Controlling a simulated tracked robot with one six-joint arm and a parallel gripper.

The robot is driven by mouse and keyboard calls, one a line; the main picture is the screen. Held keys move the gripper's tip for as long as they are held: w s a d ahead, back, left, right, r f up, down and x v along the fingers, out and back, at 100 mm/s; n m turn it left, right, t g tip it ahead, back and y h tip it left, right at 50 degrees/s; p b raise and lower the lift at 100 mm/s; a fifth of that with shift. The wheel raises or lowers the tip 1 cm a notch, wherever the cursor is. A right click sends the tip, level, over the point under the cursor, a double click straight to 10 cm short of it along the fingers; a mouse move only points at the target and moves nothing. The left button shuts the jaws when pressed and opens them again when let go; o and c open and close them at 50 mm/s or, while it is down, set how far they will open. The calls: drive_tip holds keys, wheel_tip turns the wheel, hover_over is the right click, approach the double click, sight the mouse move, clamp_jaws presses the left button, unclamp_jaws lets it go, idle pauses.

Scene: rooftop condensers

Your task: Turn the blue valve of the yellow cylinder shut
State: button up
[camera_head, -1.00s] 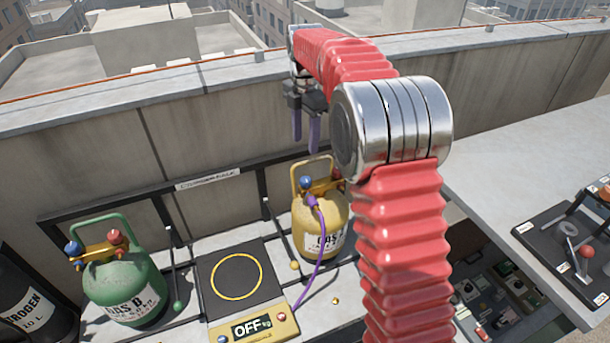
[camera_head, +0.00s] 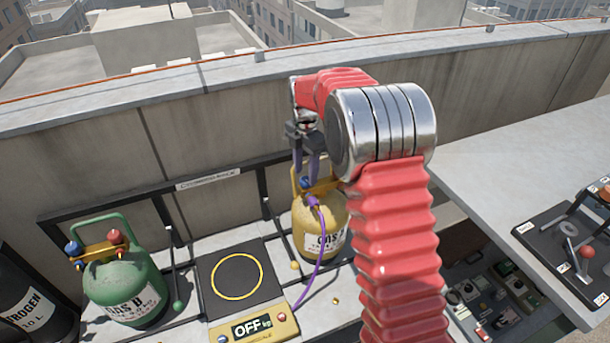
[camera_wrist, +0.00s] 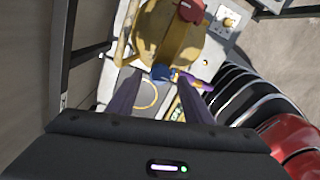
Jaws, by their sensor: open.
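The yellow cylinder (camera_head: 318,236) stands on the grey shelf, with a yellow handle on top. Its blue valve (camera_head: 305,183) is on the left of its top, with a purple hose fitting just to its right. My gripper (camera_head: 306,172) is open and points down over the blue valve, its fingertips close to it. In the wrist view the cylinder (camera_wrist: 165,32) shows at the top, with a red valve (camera_wrist: 191,11) on it. The blue valve (camera_wrist: 162,73) lies between the two dark fingers there. I cannot tell whether the fingers touch it.
A purple hose (camera_head: 316,275) runs from the yellow cylinder to the scale (camera_head: 238,300), whose display reads OFF. A green cylinder (camera_head: 125,285) with blue and red valves stands left. A concrete wall (camera_head: 90,165) rises behind. A tool tray (camera_head: 555,245) lies right.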

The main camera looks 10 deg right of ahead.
drive_tip(key=shift+f, duration=1.05)
drive_tip(key=shift+c, duration=0.5)
drive_tip(key=c, duration=1)
